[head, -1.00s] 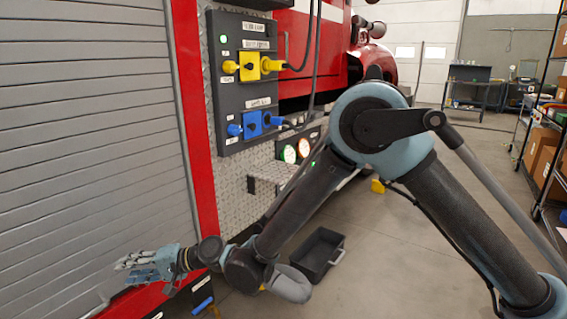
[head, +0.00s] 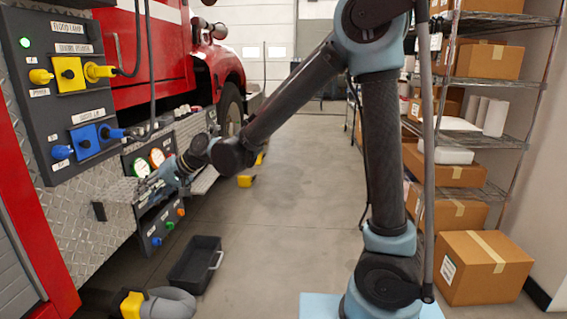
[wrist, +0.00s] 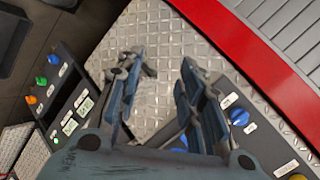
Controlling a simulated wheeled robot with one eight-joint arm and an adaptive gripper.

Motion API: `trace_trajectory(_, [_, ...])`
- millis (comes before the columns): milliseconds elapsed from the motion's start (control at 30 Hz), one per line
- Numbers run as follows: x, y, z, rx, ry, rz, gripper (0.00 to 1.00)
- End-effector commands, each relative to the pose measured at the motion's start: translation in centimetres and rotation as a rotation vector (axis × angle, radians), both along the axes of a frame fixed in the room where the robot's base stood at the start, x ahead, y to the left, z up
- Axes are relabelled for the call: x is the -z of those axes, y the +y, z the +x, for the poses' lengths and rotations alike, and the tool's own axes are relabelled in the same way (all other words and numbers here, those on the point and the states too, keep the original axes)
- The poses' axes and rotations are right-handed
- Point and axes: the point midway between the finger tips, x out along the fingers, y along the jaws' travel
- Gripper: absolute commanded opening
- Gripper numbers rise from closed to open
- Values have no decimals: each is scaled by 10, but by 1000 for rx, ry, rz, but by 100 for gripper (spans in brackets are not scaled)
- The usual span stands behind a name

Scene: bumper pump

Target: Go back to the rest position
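My gripper (head: 150,190) is at the end of my outstretched arm, in front of the truck's side panel in the head view. In the wrist view my gripper (wrist: 160,95) has its two fingers apart, with only bare diamond plate (wrist: 170,45) showing between them. It is open and empty. The panel with yellow (head: 70,73) and blue (head: 87,140) plugs and sockets is on the left in the head view. Both plugs sit at their sockets, with dark cables hanging beside them.
A black bin (head: 195,264) stands on the floor below my arm. A grey hose with a yellow end (head: 165,303) is at the bottom. Gauges (head: 157,157) sit close by my gripper. Shelves with boxes (head: 485,265) stand at right.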

Motion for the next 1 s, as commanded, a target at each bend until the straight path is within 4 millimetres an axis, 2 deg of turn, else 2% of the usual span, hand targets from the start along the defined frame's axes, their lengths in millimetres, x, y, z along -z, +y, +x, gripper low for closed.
trace_trajectory(33, [-4,-23,19,25,-18,-18,35])
trace_trajectory(200, [-11,-96,64,86,-74,-89,35])
trace_trajectory(400, [-12,-186,102,159,-128,-182,35])
trace_trajectory(500, [-11,-232,114,196,-147,-233,35])
trace_trajectory(733, [-2,-336,126,280,-179,-355,35])
trace_trajectory(1000, [17,-451,113,378,-187,-508,35])
